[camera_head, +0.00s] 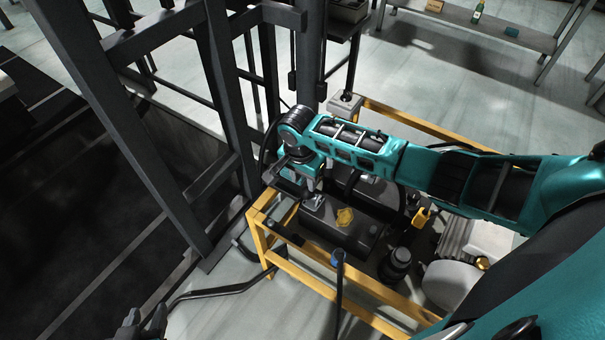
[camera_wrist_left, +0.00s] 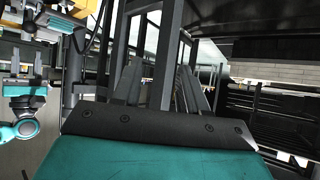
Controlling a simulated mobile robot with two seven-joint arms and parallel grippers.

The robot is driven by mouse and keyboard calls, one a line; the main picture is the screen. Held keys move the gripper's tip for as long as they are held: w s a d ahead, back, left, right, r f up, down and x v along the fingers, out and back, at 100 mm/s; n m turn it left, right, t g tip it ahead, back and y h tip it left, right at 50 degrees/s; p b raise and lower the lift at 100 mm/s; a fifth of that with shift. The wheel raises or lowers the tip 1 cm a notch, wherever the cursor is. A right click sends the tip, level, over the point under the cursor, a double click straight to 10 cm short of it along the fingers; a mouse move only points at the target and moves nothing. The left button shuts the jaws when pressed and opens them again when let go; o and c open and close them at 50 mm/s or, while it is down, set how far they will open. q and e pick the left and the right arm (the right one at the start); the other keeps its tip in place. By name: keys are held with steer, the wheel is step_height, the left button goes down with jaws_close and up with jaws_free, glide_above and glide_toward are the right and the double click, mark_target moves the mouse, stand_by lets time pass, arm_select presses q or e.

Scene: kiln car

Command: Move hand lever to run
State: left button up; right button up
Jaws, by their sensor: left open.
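I cannot tell for sure which part is the hand lever. Another thin dark rod rises from a small grey box (camera_head: 346,102) at the frame's back corner. My left gripper (camera_head: 145,320) is open at the bottom left edge of the head view, low and apart from both rods. My right gripper (camera_head: 313,190) points down over the frame's left part, close to a small grey fitting (camera_head: 313,203); its fingers are mostly hidden.
The yellow frame (camera_head: 320,285) holds a dark tank with a yellow cap (camera_head: 345,216). Dark steel posts (camera_head: 225,90) stand left of it. A curved black bar (camera_head: 215,292) lies low in front.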

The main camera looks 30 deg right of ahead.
mark_target(306, 193)
steer(key=f+b, duration=0.4)
steer(key=b, duration=0.1)
steer(key=shift+w+d+f, duration=0.15)
steer(key=shift+d+f, duration=0.05)
steer(key=shift+f, duration=0.05)
steer(key=shift+w+f+b, duration=0.1)
steer(key=shift+f+b, duration=0.6)
steer(key=shift+b, duration=0.5)
steer(key=shift+d+f+b, duration=0.1)
steer(key=shift+f+b, duration=0.2)
steer(key=shift+b, duration=0.15)
steer(key=shift+r+p, duration=0.4)
steer(key=shift+p, duration=0.05)
steer(key=shift+f+p, duration=0.3)
steer(key=shift+p, duration=0.05)
arm_select(q)
steer(key=shift+h, duration=0.3)
steer(key=f, duration=0.1)
steer(key=w+d+f, duration=0.1)
steer(key=f, duration=0.3)
steer(key=shift+w+d, duration=0.15)
steer(key=shift+d, duration=0.05)
arm_select(e)
steer(key=shift+c, duration=0.2)
